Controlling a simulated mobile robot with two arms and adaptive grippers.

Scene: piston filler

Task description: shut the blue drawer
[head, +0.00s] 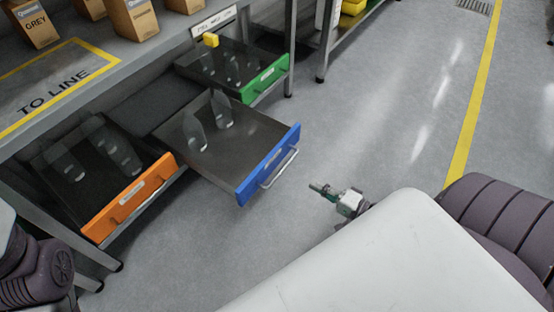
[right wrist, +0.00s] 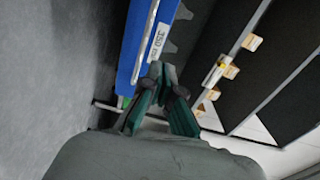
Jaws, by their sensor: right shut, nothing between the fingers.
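The blue drawer (head: 268,168) is pulled well out from under the bench, between the other two drawers. Its blue front has a light bar handle (head: 280,168), and clear containers (head: 208,120) stand inside. My right gripper (head: 318,188) is shut and empty, to the right of the blue front and apart from it in the head view. In the right wrist view, the blue front (right wrist: 148,42) with a white label reading about "350 ml" rises just beyond my closed fingertips; contact cannot be told. My left gripper is out of view.
An orange-fronted drawer (head: 130,198) is out at the left, and a green-fronted drawer (head: 265,79) is out farther back. The bench (head: 100,48) carries cardboard boxes (head: 133,18). A yellow block (head: 211,40) sits by the green drawer. Grey floor (head: 370,110) is clear at the right.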

